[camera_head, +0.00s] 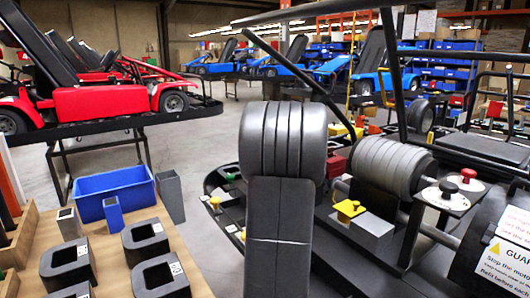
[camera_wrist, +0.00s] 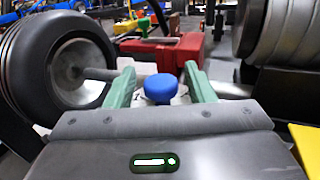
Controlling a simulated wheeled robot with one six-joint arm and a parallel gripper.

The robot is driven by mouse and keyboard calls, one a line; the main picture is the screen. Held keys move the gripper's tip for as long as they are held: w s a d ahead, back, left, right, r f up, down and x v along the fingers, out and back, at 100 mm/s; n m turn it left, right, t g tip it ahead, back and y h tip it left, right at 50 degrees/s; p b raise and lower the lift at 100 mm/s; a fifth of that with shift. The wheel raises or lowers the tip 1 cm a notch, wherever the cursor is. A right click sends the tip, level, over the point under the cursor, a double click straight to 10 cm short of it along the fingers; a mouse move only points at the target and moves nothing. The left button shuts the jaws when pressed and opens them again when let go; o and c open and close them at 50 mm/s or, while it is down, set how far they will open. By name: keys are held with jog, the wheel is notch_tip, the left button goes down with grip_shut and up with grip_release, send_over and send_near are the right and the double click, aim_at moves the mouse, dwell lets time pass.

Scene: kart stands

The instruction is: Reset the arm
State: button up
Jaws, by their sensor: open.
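My gripper (camera_wrist: 158,72) shows in the wrist view with its two green fingers apart. A round blue knob (camera_wrist: 159,88) shows in the gap between the fingers, with clear space on both sides. I cannot tell how far beyond or below the fingertips it is. Nothing is held. In the head view I cannot make out my gripper; a large grey form in the middle blocks part of the kart behind it.
A black wheel (camera_wrist: 62,68) is close on the left in the wrist view, and red blocks (camera_wrist: 165,52) are beyond the fingers. In the head view, red karts (camera_head: 95,100) and a blue bin (camera_head: 113,190) are left. A red knob (camera_head: 468,174) is right.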

jog(key=shift+f+b, duration=0.1)
jog(key=shift+b, duration=0.4)
jog(key=shift+s+y+b, duration=0.1)
jog(key=shift+y+b, duration=0.2)
jog(key=shift+b, duration=0.05)
jog(key=v, duration=1.3)
jog(key=shift+n, duration=0.3)
jog(key=x, duration=1.3)
jog(key=shift+w+d+r+p, duration=0.1)
jog(key=shift+w+r+p, duration=0.1)
jog(key=shift+p, duration=0.15)
jog(key=shift+r+h+p, duration=0.15)
jog(key=shift+h+p, duration=0.25)
jog(key=shift+p, duration=0.65)
jog(key=shift+m+g+h+p, duration=0.4)
jog(key=shift+m+p, duration=0.2)
jog(key=shift+p, duration=0.25)
jog(key=m+g+h+p, duration=0.1)
jog(key=p, duration=0.2)
jog(key=shift+m+g+h, duration=0.3)
jog(key=shift+g+h, duration=0.1)
